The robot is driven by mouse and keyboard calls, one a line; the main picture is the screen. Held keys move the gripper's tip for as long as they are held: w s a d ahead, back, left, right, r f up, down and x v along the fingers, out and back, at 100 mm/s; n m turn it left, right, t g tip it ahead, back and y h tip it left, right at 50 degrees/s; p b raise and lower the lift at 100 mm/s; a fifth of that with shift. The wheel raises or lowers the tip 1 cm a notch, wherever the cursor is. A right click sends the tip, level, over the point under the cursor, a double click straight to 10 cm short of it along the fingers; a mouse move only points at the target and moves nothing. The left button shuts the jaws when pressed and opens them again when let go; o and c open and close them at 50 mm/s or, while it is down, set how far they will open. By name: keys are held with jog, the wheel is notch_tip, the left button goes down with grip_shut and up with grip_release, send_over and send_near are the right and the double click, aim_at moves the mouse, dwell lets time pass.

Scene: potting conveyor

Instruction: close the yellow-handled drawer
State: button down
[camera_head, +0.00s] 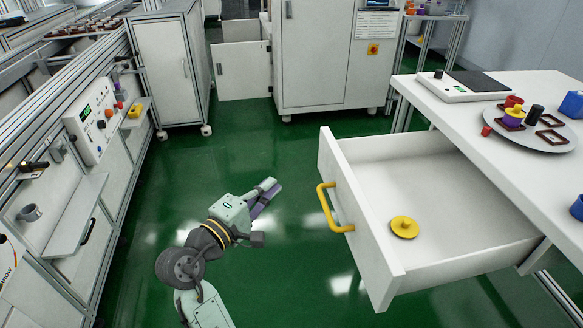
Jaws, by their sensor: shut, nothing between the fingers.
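The drawer with the yellow handle (334,208) is pulled far out of the white table on the right. Its white front panel (362,225) faces left toward my arm. A round yellow knobbed part (404,227) lies on the drawer floor. My gripper (271,187) is in the air left of the handle, with a clear gap between them. Its fingers are shut and empty, and it is not touching the drawer.
The tabletop (495,110) above the drawer bears a scale (462,84) and a round grey tray (488,123) with several small parts. A conveyor bench with a control panel (97,120) runs along the left. White cabinets (172,68) stand behind. Green floor (240,150) lies open between.

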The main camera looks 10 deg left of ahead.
jog(key=d+x, duration=0.1)
jog(key=x, duration=0.3)
jog(key=s+p+x, duration=0.1)
jog(key=x, duration=0.3)
jog(key=d+p+x, duration=0.1)
jog(key=x, duration=0.3)
jog(key=shift+d+r, duration=0.1)
jog(key=shift+d, duration=0.25)
jog(key=shift+d, duration=0.1)
